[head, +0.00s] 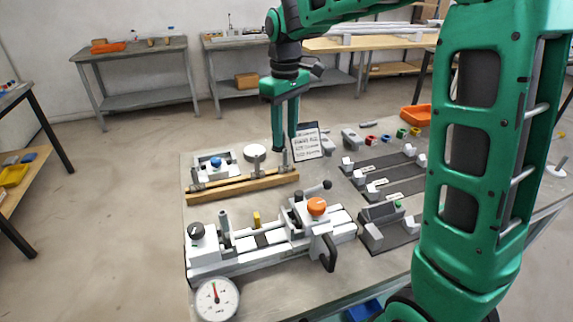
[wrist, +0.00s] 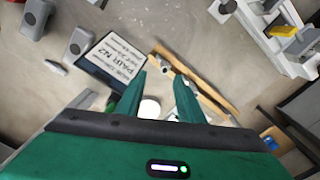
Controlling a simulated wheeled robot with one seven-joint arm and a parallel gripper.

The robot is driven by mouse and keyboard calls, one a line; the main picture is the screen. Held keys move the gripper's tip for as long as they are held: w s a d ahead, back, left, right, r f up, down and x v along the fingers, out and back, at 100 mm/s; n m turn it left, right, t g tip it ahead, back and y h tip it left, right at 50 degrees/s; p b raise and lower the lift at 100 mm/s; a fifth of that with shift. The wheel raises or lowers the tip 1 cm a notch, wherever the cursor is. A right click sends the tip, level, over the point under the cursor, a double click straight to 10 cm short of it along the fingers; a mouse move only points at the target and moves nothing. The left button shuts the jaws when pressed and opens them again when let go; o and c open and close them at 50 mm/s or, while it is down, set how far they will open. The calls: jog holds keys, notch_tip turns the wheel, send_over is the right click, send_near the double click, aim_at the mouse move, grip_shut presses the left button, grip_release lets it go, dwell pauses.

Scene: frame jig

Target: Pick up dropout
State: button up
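No part is plainly recognisable as the dropout. A small flat grey metal piece (head: 368,124) lies at the back of the bench and may be it; a similar piece shows at the left in the wrist view (wrist: 57,68), beside a written sign (wrist: 115,60). My gripper (head: 285,145) points down over the back of the bench, just left of the sign (head: 308,142). In the wrist view my gripper's fingers (wrist: 160,75) stand apart with nothing held between them. A white round disc (wrist: 150,107) shows below, between the fingers.
A wooden bar (head: 240,188) with upright pins lies in front of my gripper. The clamp jig (head: 265,240) with an orange knob fills the front. Grey blocks (head: 350,138), dark rails (head: 385,165) and an orange bin (head: 416,115) are at the right.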

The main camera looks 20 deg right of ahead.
aim_at(285, 150)
jog(key=shift+s+a+f, duration=0.1)
jog(key=shift+s+f, duration=0.15)
jog(key=shift+f, duration=1.25)
jog(key=shift+s+f, duration=0.2)
jog(key=shift+f, duration=1.25)
grip_shut()
